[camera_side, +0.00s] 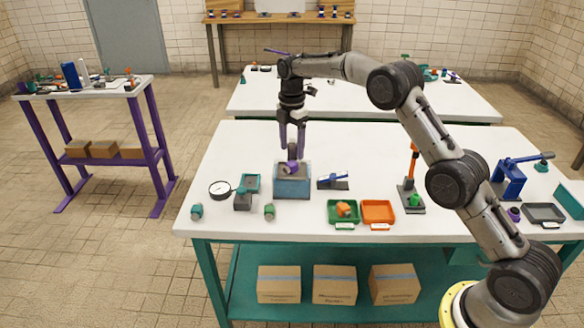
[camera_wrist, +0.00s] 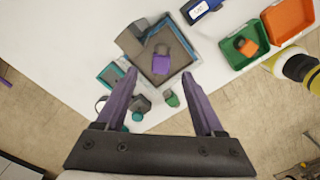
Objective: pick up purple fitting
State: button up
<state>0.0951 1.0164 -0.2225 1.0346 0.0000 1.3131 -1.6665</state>
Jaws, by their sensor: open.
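The purple fitting (camera_wrist: 161,64) lies inside an open blue-grey bin (camera_wrist: 190,53) in the wrist view, with a dark part at its upper end. In the side view the purple fitting (camera_side: 291,168) shows at the top of the bin (camera_side: 292,188). My gripper (camera_side: 292,150) points straight down above the bin, its purple fingers apart with nothing held between them. In the wrist view the open fingers of my gripper (camera_wrist: 158,75) frame the near part of the bin, with the fitting between and beyond the tips.
A gauge (camera_side: 220,189), a teal-topped device (camera_side: 247,190) and green fittings (camera_side: 269,211) stand left and in front of the bin. The table behind the bin looks clear.

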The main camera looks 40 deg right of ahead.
aim_at(292, 163)
jog(key=shift+a+f, duration=0.1)
jog(key=shift+f, duration=2.7)
jog(key=shift+s, duration=0.1)
grip_shut()
